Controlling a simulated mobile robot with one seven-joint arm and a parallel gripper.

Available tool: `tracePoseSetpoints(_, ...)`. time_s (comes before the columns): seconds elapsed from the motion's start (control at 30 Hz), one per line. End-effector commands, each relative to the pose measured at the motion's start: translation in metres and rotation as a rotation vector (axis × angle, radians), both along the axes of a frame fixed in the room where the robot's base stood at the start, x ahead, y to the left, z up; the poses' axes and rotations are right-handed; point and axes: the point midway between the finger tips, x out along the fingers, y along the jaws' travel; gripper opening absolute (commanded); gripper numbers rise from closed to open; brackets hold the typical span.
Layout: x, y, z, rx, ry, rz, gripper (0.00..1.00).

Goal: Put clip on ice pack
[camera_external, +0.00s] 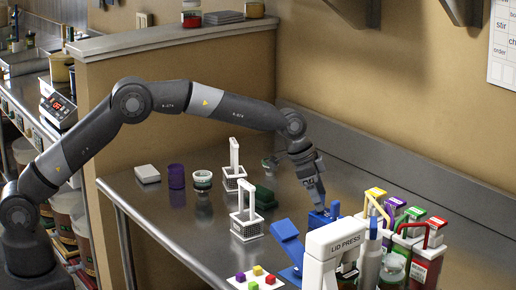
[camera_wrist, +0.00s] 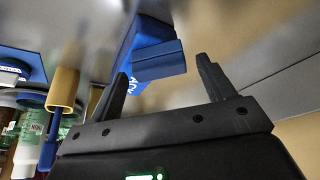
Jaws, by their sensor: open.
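My gripper (camera_external: 318,198) points down at the back of the counter, just above a blue object (camera_external: 322,220). In the wrist view my gripper (camera_wrist: 162,70) has its fingers apart, with a blue block (camera_wrist: 158,58) showing beyond and between the tips; no grip on it shows. A blue face with white letters (camera_wrist: 136,86) lies behind the left finger. The blue block may be the clip, but I cannot tell for sure. A flat white pad (camera_external: 147,174) lies far left on the counter; whether it is the ice pack is unclear.
A white lid press (camera_external: 335,240) with a blue lever (camera_external: 287,241) stands at the front. Several coloured-top containers (camera_external: 412,232) with bent handles stand to the right. White baskets (camera_external: 246,222), a purple cup (camera_external: 176,176) and a dark green item (camera_external: 265,197) stand left of my gripper.

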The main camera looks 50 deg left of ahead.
Motion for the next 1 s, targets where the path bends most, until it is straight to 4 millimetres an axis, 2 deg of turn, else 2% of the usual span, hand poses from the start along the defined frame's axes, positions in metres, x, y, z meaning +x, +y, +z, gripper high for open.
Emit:
tracePoseSetpoints(0.17, -0.006, 0.006, 0.024, -0.001, -0.003, 0.0, 0.75)
tracePoseSetpoints(0.4, -0.02, 0.021, 0.073, -0.002, -0.003, 0.001, 0.75)
tracePoseSetpoints(0.53, -0.027, 0.027, 0.094, -0.001, -0.002, 0.0, 0.75)
tracePoseSetpoints(0.7, -0.032, 0.031, 0.108, -0.001, -0.001, 0.0, 0.75)
tracePoseSetpoints(0.87, -0.033, 0.033, 0.113, 0.0, -0.001, 0.001, 0.75)
tracePoseSetpoints(1.0, -0.042, 0.047, 0.127, 0.003, -0.007, 0.023, 0.75)
